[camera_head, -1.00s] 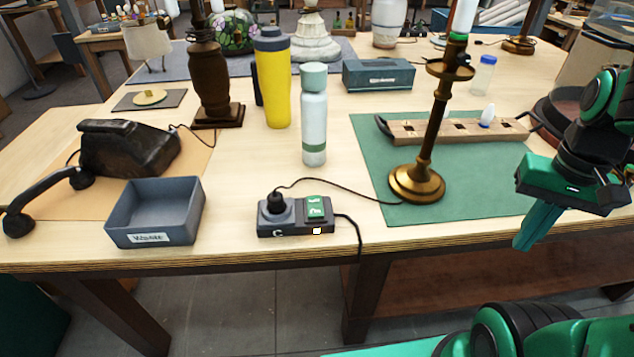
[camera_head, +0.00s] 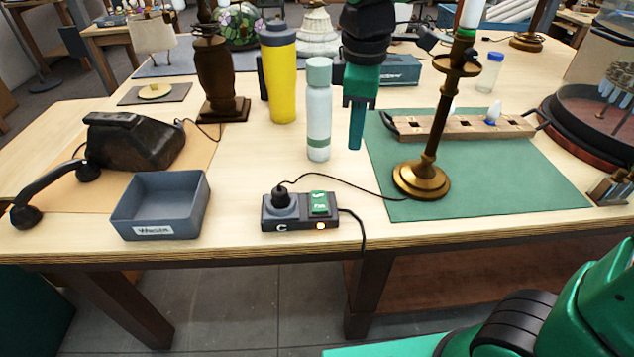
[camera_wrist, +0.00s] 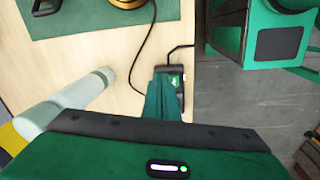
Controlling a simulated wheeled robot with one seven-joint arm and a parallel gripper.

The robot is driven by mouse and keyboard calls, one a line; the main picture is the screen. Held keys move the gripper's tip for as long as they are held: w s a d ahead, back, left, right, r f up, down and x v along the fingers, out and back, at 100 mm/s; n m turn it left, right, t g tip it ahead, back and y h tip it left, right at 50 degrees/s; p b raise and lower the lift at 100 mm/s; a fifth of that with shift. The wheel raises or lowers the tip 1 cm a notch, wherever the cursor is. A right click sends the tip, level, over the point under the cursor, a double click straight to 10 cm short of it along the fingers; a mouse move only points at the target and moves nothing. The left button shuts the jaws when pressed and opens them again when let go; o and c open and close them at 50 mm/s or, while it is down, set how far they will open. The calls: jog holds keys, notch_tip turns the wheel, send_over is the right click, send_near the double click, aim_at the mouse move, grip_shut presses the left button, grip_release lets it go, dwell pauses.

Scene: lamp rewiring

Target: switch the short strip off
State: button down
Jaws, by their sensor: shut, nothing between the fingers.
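The short strip (camera_head: 284,213) is a small dark power strip near the table's front edge. It has one socket with a black plug (camera_head: 281,198) in it, a green rocker switch (camera_head: 319,203) and a lit orange lamp (camera_head: 320,226). My gripper (camera_head: 355,148) is shut and empty, pointing down above the table, behind and to the right of the strip. In the wrist view the closed fingers (camera_wrist: 163,97) hide much of the strip; part of its green switch (camera_wrist: 175,82) shows beside them.
A pale bottle (camera_head: 318,115) and a yellow tumbler (camera_head: 280,75) stand left of my gripper. A brass lamp (camera_head: 431,140) stands on the green mat (camera_head: 500,175) to the right. A grey bin (camera_head: 160,205) and an old telephone (camera_head: 125,140) are at left.

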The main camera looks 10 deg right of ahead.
aim_at(320, 194)
jog(key=a+n, duration=0.2)
jog(key=a, duration=0.4)
jog(key=shift+s+r+n, duration=0.2)
jog(key=shift+r+n, duration=0.15)
jog(key=shift+n, duration=0.05)
jog(key=shift+f, duration=0.1)
jog(key=f, duration=0.4)
jog(key=w+f, duration=0.1)
jog(key=f, duration=0.8)
jog(key=shift+w+f, duration=0.35)
